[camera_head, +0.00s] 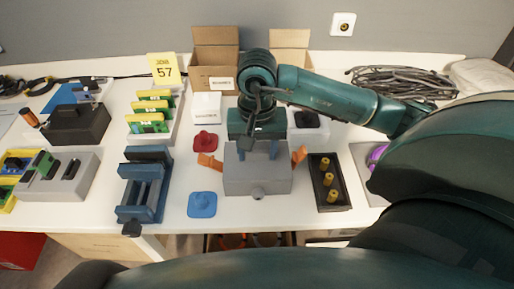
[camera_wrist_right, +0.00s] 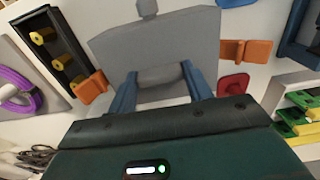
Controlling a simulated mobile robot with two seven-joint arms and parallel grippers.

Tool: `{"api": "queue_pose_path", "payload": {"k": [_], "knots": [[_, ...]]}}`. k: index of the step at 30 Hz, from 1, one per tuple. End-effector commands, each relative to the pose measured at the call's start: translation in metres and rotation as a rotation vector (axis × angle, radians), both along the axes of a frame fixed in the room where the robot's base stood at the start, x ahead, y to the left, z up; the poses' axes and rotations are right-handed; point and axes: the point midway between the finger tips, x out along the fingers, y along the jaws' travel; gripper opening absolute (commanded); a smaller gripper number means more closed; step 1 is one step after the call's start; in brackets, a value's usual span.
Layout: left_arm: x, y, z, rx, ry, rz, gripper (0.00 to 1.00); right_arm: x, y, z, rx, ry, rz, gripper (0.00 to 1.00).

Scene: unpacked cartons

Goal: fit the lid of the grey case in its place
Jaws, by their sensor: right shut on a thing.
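The grey case (camera_head: 258,185) stands at the middle of the table, with orange latches (camera_head: 210,161) sticking out at its left and right sides. The latches also show in the right wrist view (camera_wrist_right: 245,50). My right gripper (camera_head: 257,150) is over the case, its blue fingers pointing down. In the right wrist view the fingers are shut on a grey grip of the lid (camera_wrist_right: 160,40), a flat grey plate above the case. The lid hides the inside of the case. I cannot tell whether it is seated or slightly raised. My left gripper is out of view.
A black tray with yellow pegs (camera_head: 317,180) stands close on the right. A red piece (camera_head: 205,142) and a blue piece (camera_head: 202,204) lie on the left, beside a blue vise (camera_head: 143,190). Cartons (camera_head: 215,55) stand behind. Bare table shows in front.

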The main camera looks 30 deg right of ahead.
Motion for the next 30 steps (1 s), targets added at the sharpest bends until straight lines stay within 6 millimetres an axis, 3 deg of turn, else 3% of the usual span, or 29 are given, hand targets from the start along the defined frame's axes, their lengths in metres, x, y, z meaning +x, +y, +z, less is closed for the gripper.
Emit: {"api": "queue_pose_path", "payload": {"k": [1, 2, 10, 20, 23, 24, 30], "knots": [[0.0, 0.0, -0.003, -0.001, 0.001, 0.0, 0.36, 0.0, 0.0, -0.002, -0.001, -0.001, 0.0, 0.25], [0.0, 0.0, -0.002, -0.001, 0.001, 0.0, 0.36, 0.0, 0.0, -0.001, -0.001, -0.001, 0.0, 0.53], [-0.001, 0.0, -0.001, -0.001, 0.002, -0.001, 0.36, 0.0, 0.0, 0.0, 0.0, 0.0, 0.0, 0.75], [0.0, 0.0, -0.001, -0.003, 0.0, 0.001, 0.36, 0.0, 0.0, -0.001, 0.0, 0.0, 0.0, 0.76], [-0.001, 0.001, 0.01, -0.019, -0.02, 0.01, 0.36, 0.0, 0.0, -0.001, 0.0, 0.0, 0.0, 0.76], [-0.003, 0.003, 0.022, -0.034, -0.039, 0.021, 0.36, 0.001, 0.0, 0.003, 0.0, -0.002, 0.0, 0.76], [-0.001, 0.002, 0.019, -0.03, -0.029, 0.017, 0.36, 0.002, 0.0, 0.054, -0.001, -0.009, 0.0, 0.76]]}}
